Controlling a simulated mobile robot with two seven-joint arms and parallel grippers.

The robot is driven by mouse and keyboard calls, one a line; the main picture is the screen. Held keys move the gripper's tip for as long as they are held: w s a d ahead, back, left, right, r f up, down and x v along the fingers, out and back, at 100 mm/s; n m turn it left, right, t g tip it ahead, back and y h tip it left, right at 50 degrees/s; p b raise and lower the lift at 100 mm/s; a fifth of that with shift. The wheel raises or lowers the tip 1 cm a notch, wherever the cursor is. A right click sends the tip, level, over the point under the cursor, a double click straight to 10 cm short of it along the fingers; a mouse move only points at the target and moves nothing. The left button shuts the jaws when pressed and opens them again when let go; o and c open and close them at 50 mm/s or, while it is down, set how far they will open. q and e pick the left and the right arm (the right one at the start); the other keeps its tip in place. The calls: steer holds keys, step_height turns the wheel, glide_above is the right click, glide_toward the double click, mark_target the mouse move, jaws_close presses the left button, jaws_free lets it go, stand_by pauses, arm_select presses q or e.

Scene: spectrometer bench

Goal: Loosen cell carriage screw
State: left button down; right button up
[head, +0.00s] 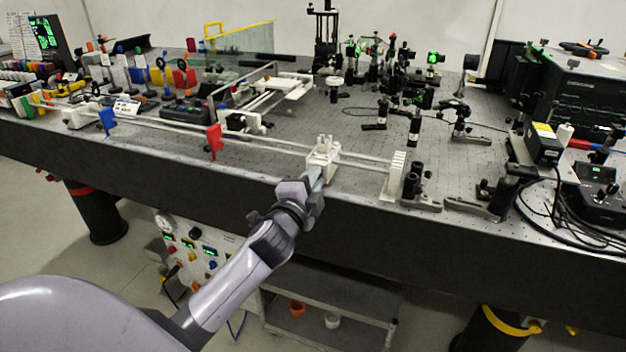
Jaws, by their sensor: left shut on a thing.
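The cell carriage (324,150) is a small white block riding on two pale parallel rails near the front edge of the optical table. The rails (270,146) run from the left side to a white end block (394,176). My left gripper (316,178) reaches in over the table edge from below and is at the front face of the carriage. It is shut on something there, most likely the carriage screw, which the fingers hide. My right gripper is not in view.
A red flag (214,141) and a blue flag (107,122) stand along the rails to the left. Black posts and mounts (414,182) stand right of the end block. Black cables (545,200) lie at the right. The perforated tabletop behind the carriage has bare room.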

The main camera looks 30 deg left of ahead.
arm_select(q)
steer(key=shift+n, duration=2)
steer(key=shift+f, duration=0.1)
steer(key=c, duration=1.1)
jaws_free()
steer(key=shift+s, duration=0.1)
steer(key=shift+v, duration=3.5)
